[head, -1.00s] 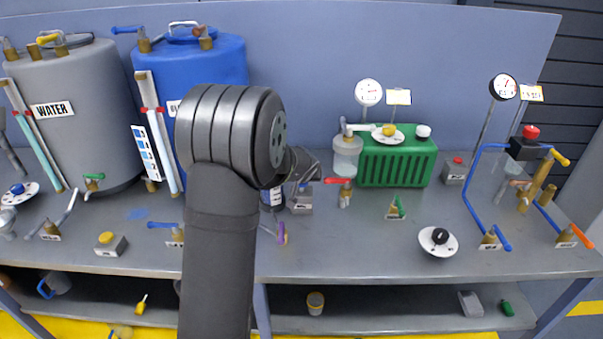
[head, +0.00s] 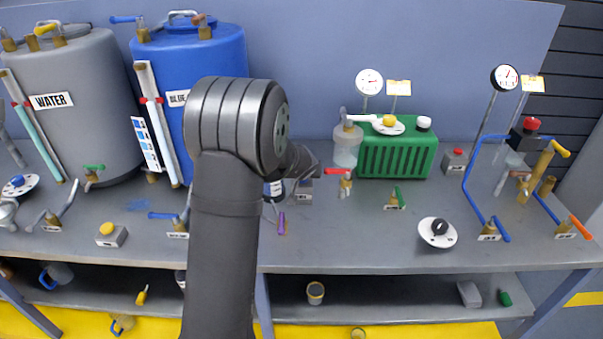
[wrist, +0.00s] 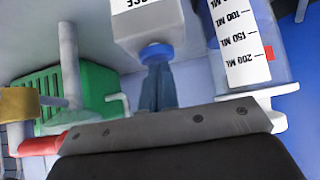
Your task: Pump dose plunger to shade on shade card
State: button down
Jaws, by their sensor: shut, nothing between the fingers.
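I take the knob to be the dose plunger. My gripper's shut, empty fingers (wrist: 157,88) line up with the knob, very close to it; I cannot tell whether they touch. In the head view, my arm hides most of the gripper and the plunger. The shade card (head: 141,140), white with blue patches, stands upright before the blue tank (head: 225,55), beside its pale sight tube (head: 160,130).
A clear graduated cylinder marked in ML (wrist: 240,50) stands close on the right in the wrist view. A green ribbed box (head: 398,155), a clear jar (head: 346,155) and a red-handled valve (head: 338,171) are right of my arm.

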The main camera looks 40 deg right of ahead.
notch_tip(320, 180, up, 4)
jog(key=shift+f, duration=0.15)
jog(key=v, duration=1)
dwell(0.5)
jog(key=x, duration=0.8)
jog(key=shift+s+a+r, duration=0.3)
jog(key=shift+r, duration=0.55)
jog(key=shift+s+a+r, duration=0.25)
jog(key=shift+r, duration=0.55)
jog(key=shift+s+a+r, duration=0.3)
jog(key=shift+r, duration=0.55)
